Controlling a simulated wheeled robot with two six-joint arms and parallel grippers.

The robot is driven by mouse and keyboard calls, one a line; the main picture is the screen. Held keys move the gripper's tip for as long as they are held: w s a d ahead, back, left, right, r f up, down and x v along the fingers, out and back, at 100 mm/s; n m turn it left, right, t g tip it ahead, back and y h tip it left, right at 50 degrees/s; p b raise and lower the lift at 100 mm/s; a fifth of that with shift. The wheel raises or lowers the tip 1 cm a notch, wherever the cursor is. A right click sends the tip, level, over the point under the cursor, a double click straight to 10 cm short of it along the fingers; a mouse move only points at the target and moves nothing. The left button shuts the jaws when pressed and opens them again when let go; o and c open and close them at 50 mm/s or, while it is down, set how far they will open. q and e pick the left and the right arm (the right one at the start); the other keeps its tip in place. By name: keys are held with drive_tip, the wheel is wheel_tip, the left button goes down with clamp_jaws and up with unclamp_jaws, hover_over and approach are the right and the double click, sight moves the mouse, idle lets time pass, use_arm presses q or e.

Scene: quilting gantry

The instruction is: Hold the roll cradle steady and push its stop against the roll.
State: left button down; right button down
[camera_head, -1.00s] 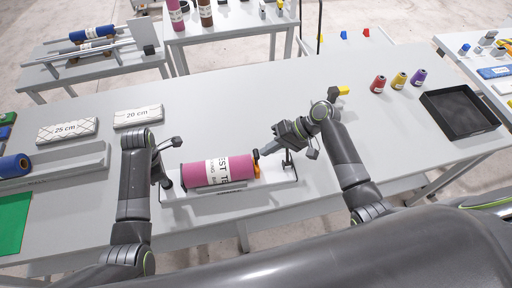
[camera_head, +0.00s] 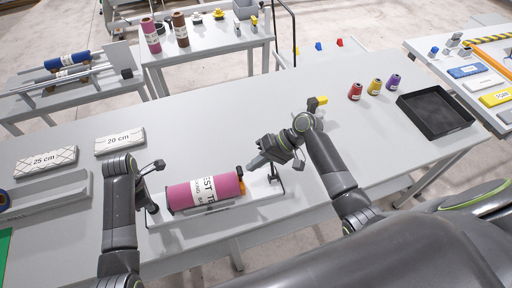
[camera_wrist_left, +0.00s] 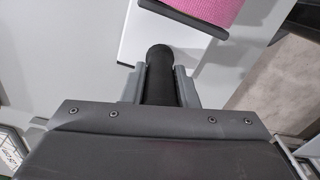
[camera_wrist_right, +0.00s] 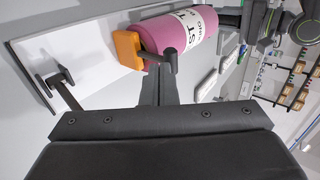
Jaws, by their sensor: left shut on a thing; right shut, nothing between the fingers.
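The white roll cradle (camera_head: 177,238) lies on the grey table with a pink roll (camera_head: 190,196) in it. An orange stop (camera_wrist_right: 127,50) with a black knob sits at the roll's end, touching it or very close; it also shows in the head view (camera_head: 242,186). My left gripper (camera_wrist_left: 161,85) is shut on the cradle's black handle (camera_wrist_left: 159,55) at the left end. My right gripper (camera_head: 251,167) is shut and empty, its tip right beside the stop's knob. I cannot tell whether they touch. The other black handle (camera_wrist_right: 62,87) stands free at the cradle's right end.
A black tray (camera_head: 432,112) and several thread cones (camera_head: 374,87) stand at the right. Two labelled blocks (camera_head: 119,141) lie at the left, near a grey trough (camera_head: 48,195). The table behind the cradle is mostly clear.

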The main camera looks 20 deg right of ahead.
use_arm(q)
drive_tip(key=shift+s+f, duration=0.2)
drive_tip(key=shift+f, duration=0.05)
use_arm(e)
drive_tip(key=v, duration=1.2)
drive_tip(key=shift+d+f, duration=0.3)
drive_tip(key=shift+d, duration=0.15)
use_arm(q)
drive_tip(key=c, duration=1.6)
unclamp_jaws()
drive_tip(key=o, duration=0.5)
drive_tip(key=shift+w, duration=0.25)
drive_tip(key=shift+o, duration=0.2)
use_arm(e)
drive_tip(key=shift+w+f, duration=0.1)
use_arm(q)
drive_tip(key=shift+r, duration=0.1)
